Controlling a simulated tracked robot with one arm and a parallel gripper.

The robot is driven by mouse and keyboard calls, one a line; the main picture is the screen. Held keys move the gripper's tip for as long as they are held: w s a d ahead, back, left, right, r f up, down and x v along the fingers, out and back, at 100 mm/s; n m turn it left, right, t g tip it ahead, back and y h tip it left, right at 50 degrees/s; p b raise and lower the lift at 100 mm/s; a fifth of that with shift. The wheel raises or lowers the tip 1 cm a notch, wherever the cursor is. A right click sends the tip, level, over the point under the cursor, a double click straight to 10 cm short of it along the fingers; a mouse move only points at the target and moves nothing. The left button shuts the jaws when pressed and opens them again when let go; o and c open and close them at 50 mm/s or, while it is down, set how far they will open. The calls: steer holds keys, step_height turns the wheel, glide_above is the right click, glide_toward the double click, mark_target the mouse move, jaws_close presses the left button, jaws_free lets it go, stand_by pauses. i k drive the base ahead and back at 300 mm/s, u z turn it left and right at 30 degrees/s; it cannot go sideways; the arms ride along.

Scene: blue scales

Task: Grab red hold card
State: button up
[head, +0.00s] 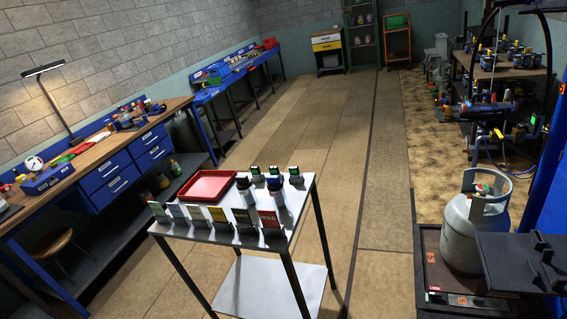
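The red card (268,218), with "HOLD" in white letters, stands upright in a dark holder at the front right of a small grey metal table (205,231). It is the rightmost of a row of cards. A yellow card (217,214), a green card (157,209) and several dull grey or dark ones stand to its left. No gripper fingers show near the cards, and I cannot make out my gripper in this view.
A red tray (207,186), dark-and-white bottles (274,190) and small green-topped devices (295,175) stand behind the cards. A wooden-topped workbench (92,150) is at left. A grey gas cylinder (475,230) is at right. The floor beyond the table is clear.

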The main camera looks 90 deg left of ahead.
mark_target(268, 219)
steer(key=u, duration=3.3)
steer(key=k, duration=1.1)
steer(key=z, duration=0.7)
steer(key=i, duration=1.05)
steer(key=z, duration=0.05)
